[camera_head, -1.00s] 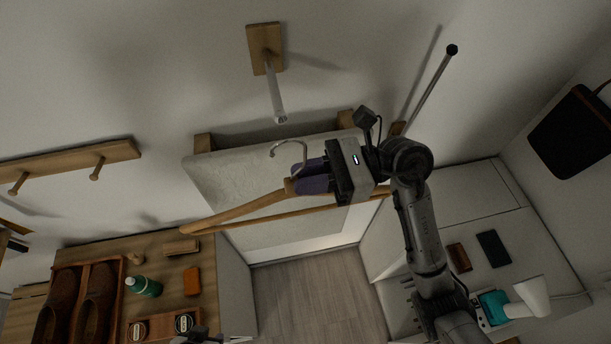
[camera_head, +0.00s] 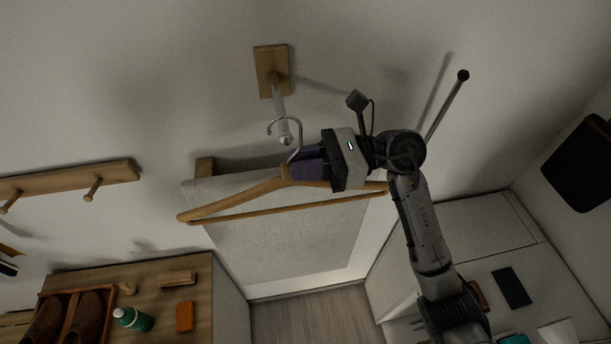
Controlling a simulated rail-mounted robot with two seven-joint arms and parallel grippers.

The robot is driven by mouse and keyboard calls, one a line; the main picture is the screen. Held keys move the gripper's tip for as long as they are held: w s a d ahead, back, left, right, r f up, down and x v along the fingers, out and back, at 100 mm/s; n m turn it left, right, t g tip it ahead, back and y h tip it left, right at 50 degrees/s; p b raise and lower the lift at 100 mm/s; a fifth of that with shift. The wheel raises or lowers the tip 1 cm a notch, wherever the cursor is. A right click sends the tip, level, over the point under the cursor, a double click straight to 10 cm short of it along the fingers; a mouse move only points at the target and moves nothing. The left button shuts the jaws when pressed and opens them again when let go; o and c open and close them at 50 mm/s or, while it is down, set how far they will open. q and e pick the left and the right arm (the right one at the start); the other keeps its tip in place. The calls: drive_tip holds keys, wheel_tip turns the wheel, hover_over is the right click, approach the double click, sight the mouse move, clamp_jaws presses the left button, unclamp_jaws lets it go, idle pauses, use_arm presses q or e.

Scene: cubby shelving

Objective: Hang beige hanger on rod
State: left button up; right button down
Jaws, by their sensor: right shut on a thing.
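My right gripper (camera_head: 300,165) is shut on the hanger's neck area, just under the hook. The pale rod (camera_head: 279,105) sticks out from a wooden wall plate (camera_head: 272,70). The hook's curve overlaps the rod's end in the picture; I cannot tell whether they touch or whether the hook is over the rod. Part of the hanger's right side is hidden behind my gripper. My left gripper is out of view.
A grey panel (camera_head: 280,240) is below the hanger. A peg rail (camera_head: 70,180) is on the wall at left. A thin black-tipped rod (camera_head: 446,104) juts out at right. A wooden counter with a green bottle (camera_head: 132,319) and an orange box (camera_head: 185,316) is at lower left.

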drive_tip(key=shift+w+a+f+b, duration=0.15)
drive_tip(key=shift+w+f+b, duration=0.1)
drive_tip(key=shift+w+b, duration=0.55)
drive_tip(key=shift+w+a+f+b, duration=0.1)
drive_tip(key=shift+w+f+b, duration=0.15)
drive_tip(key=shift+w+b, duration=0.55)
drive_tip(key=shift+w+a+f+b, duration=0.2)
drive_tip(key=shift+w+b, duration=0.4)
drive_tip(key=shift+w, duration=0.4)
drive_tip(key=shift+f, duration=0.15)
drive_tip(key=shift+f+b, duration=0.15)
drive_tip(key=shift+b, duration=0.2)
drive_tip(key=shift+f, duration=0.1)
drive_tip(key=c, duration=1.1)
unclamp_jaws()
drive_tip(key=shift+o, duration=0.5)
